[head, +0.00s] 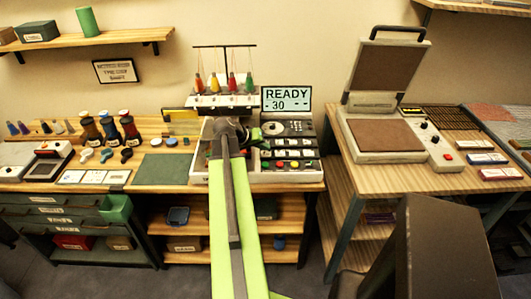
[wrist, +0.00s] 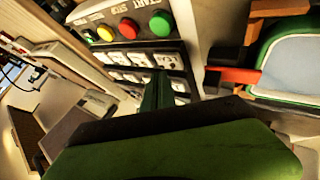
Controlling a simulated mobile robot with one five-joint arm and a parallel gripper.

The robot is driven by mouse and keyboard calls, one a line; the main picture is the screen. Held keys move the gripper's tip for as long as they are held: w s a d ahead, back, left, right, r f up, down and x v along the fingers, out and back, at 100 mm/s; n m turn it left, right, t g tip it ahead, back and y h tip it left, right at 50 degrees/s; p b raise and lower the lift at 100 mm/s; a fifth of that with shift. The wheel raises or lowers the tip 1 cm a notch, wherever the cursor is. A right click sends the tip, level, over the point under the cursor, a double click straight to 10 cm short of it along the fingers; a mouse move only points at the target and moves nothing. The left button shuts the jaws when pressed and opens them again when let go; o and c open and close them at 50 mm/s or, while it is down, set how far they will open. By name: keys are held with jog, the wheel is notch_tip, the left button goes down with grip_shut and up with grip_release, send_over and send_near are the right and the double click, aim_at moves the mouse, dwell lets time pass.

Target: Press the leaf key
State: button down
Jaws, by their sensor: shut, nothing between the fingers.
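A white sewing or embroidery machine stands on the left table, with a key panel (head: 287,148) on its right part. In the wrist view rows of white picture keys (wrist: 128,66) lie on a dark panel, close to my fingers. The pictures are too small to tell which one is the leaf. My gripper (wrist: 160,76) is shut and empty, its dark green fingers pointing at the keys and covering part of the lower rows. I cannot tell whether the fingertips touch a key.
Green, red and yellow buttons (wrist: 130,28) sit beside the keys, near START and STOP lettering. A green hoop (wrist: 285,60) with pale blue cloth is at the right of the wrist view. The display (head: 286,99) reads READY -30. A heat press (head: 385,137) stands on the right table.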

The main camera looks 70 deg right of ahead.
aim_at(264, 154)
jog(key=shift+f, duration=0.35)
jog(key=shift+f+b, duration=0.45)
jog(key=shift+b, duration=0.15)
dwell(0.4)
jog(key=shift+r+p, duration=0.95)
jog(key=shift+r, duration=0.1)
notch_tip(264, 154, up, 6)
jog(key=p, duration=0.6)
jog(key=shift+s, duration=0.1)
